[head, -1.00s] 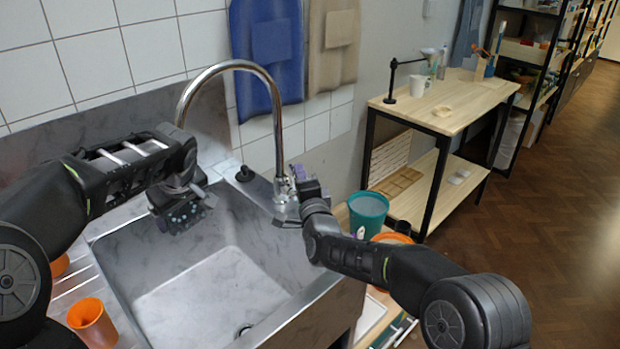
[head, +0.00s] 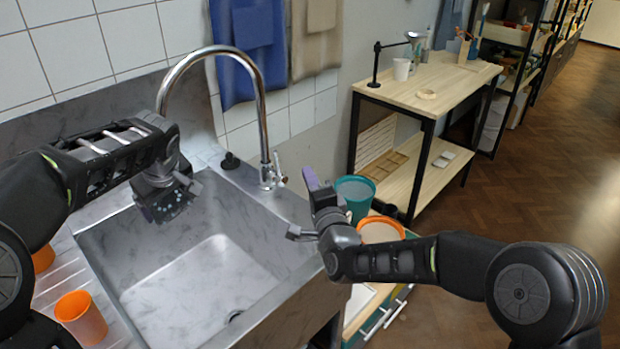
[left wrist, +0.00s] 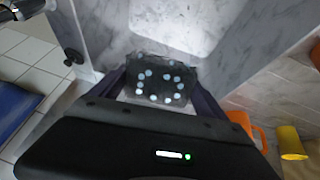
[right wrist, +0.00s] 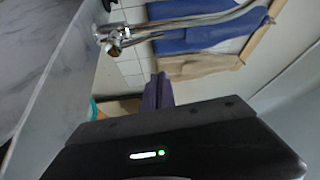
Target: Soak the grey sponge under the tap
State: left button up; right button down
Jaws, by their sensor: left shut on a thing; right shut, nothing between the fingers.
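My left gripper (head: 165,200) is shut on the grey sponge (left wrist: 158,82), which is dark with several pale spots on its face. It holds the sponge above the sink basin; in the head view the sponge (head: 172,206) is low-contrast against my gripper. The chrome tap (head: 264,110) arches over the sink, and its spout end is hidden behind my left arm. I see no clear water stream. The tap's lever (head: 280,176) stands at its base and also shows in the right wrist view (right wrist: 118,38). My right gripper (head: 312,180) is shut and empty, right of the lever and apart from it.
The sink (head: 185,283) has a raised front rim. Orange cups (head: 82,318) stand on the drainer at left. A teal bucket (head: 355,190) and an orange container (head: 380,230) are right of the sink. A wooden table (head: 430,85) stands farther back. Towels (head: 238,60) hang on the wall.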

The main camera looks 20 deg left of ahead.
dwell(0.4)
jog(key=s+a+f+m, duration=0.1)
jog(key=s+m, duration=0.4)
jog(key=m, duration=1.2)
jog(key=s+a+f+m+t, duration=0.1)
jog(key=s+a+m, duration=0.3)
jog(key=m, duration=1.4)
jog(key=shift+s+a+f+m+h, duration=0.25)
jog(key=shift+s+a+m+h, duration=0.1)
jog(key=shift+s, duration=0.35)
jog(key=shift+w, duration=0.1)
